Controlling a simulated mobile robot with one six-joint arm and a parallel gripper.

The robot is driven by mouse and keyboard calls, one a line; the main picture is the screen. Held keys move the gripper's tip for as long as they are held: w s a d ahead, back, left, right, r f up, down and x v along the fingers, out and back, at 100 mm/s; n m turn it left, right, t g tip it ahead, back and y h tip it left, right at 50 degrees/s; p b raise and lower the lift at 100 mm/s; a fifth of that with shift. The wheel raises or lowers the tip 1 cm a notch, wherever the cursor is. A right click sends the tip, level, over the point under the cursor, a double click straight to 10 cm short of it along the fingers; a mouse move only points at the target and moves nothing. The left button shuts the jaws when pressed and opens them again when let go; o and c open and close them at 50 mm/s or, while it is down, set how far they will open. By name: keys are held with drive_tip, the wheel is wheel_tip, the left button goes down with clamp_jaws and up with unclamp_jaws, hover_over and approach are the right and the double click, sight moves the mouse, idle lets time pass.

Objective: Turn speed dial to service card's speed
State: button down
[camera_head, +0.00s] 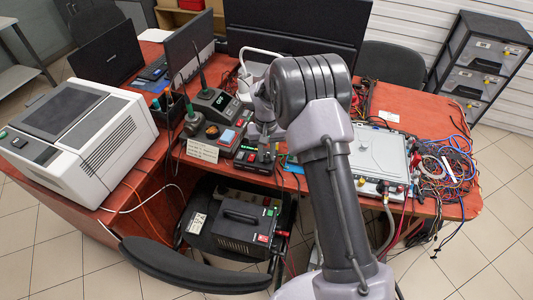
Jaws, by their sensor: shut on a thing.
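My gripper (267,152) points down at the front edge of the red desk, left of my large grey arm. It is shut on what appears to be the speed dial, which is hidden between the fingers. Beneath and beside it is a small dark control box (243,158) with red and green lit parts. A pale card (203,150) with small printed lines, likely the service card, stands to the left of that box. Its text is too small to read here.
A soldering station (214,102) stands behind the card. A large white machine (80,135) fills the desk's left. A silver unit (380,155) and tangled cables (448,160) lie right of my arm. A chair holding a black power unit (247,228) is in front.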

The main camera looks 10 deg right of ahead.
sight(266, 156)
drive_tip(key=shift+m, duration=0.6)
drive_tip(key=c, duration=1.2)
unclamp_jaws()
drive_tip(key=shift+c, duration=0.2)
wheel_tip(266, 156, up, 17)
drive_tip(key=p, duration=0.6)
drive_tip(key=shift+r, duration=0.2)
